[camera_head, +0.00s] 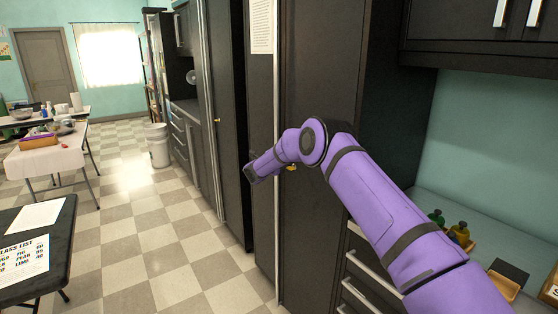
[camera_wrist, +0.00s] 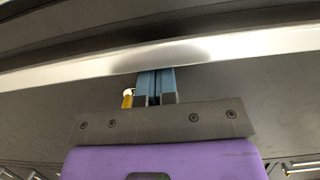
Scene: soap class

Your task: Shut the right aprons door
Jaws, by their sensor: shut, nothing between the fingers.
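A tall dark cabinet door (camera_head: 320,70) stands in the middle of the head view, with a long upright silver bar (camera_head: 277,110) along its left edge. I cannot tell for sure whether this is the right aprons door, or how far it stands open. My gripper (camera_head: 250,174) is in front of the dark panels, just left of that bar; its fingertips are hard to make out there. In the wrist view the blue fingers of my gripper (camera_wrist: 156,86) are shut together and empty. Their tips are close to a silver bar (camera_wrist: 120,63); contact is unclear.
A yellow key-like piece (camera_wrist: 127,98) is beside my fingers. A paper sheet (camera_head: 262,26) hangs on the dark panel left of the bar. Drawers and a counter with bottles (camera_head: 459,232) are at right. A black table (camera_head: 60,235) stands at lower left; the checkered floor between is clear.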

